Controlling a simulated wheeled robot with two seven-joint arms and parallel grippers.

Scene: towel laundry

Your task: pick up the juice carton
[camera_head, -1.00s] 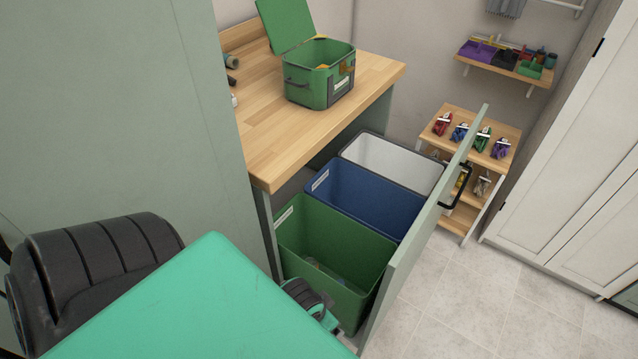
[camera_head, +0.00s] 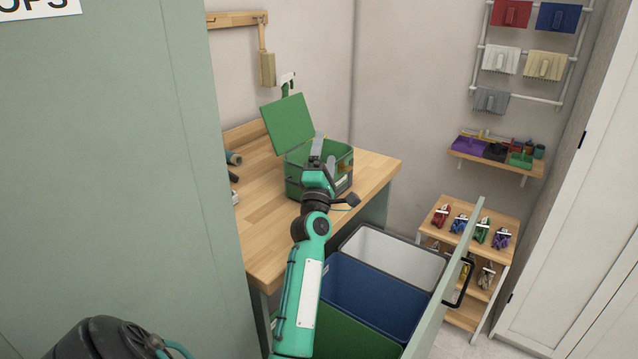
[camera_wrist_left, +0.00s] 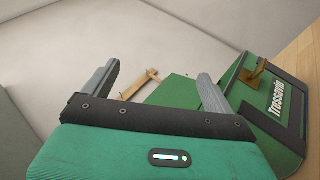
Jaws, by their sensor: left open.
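I cannot make out a juice carton in either view. A green box (camera_head: 305,183) with its lid (camera_head: 288,123) raised stands on the wooden worktop. My left gripper (camera_head: 324,155) is open with its fingers over the box opening, hiding part of the inside. In the left wrist view the fingers (camera_wrist_left: 160,85) are spread with nothing between them. The green box (camera_wrist_left: 235,112), with white lettering and a brown latch, shows beyond and to the right of the fingers there. My right gripper is not in view.
White, blue (camera_head: 372,298) and green bins stand below the worktop (camera_head: 262,225), behind an open panel with a black handle (camera_head: 459,283). A pale green cabinet side (camera_head: 110,180) fills the left. A small shelf unit (camera_head: 470,212) holds several coloured items.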

